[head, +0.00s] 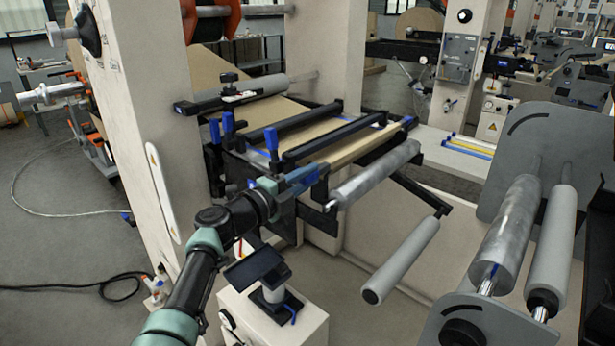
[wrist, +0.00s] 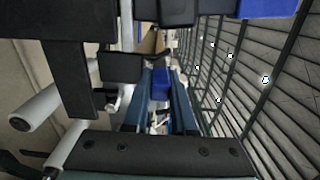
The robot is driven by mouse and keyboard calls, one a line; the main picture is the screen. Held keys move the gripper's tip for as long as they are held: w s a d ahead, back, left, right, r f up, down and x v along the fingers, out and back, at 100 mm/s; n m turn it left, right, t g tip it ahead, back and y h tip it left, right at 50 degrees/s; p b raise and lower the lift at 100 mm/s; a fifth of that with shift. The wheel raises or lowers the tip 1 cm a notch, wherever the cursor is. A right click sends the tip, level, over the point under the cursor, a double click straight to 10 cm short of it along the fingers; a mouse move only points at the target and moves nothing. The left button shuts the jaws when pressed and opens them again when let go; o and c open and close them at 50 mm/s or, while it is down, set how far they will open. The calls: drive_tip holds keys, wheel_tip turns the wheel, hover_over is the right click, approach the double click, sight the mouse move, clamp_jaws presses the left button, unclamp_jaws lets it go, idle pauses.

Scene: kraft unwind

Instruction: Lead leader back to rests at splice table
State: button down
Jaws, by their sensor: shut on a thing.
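The brown kraft leader (head: 362,146) lies across the splice table (head: 308,195) and passes under black crossbars. A brown strip also shows in the wrist view (wrist: 149,42). My gripper (head: 312,174) is at the table's near side, beside the black frame and below the leader's level in the picture. In the wrist view its two blue-grey fingers point away from the camera, with a blue piece (wrist: 160,84) between them. It is shut on this piece; I cannot tell whether the leader is held too. The fingertips are partly hidden by black parts.
Blue-handled clamps (head: 271,138) stand along the table's left end. A grey roller (head: 375,173) and a lower roller (head: 402,260) project on the right. Open floor lies left.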

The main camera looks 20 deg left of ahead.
drive_tip(key=shift+f+b, duration=0.3)
drive_tip(key=shift+f, duration=0.1)
drive_tip(key=shift+f+b, duration=0.3)
idle(0.5)
drive_tip(key=c, duration=0.7)
unclamp_jaws()
drive_tip(key=shift+o, duration=0.2)
drive_tip(key=shift+s, duration=0.15)
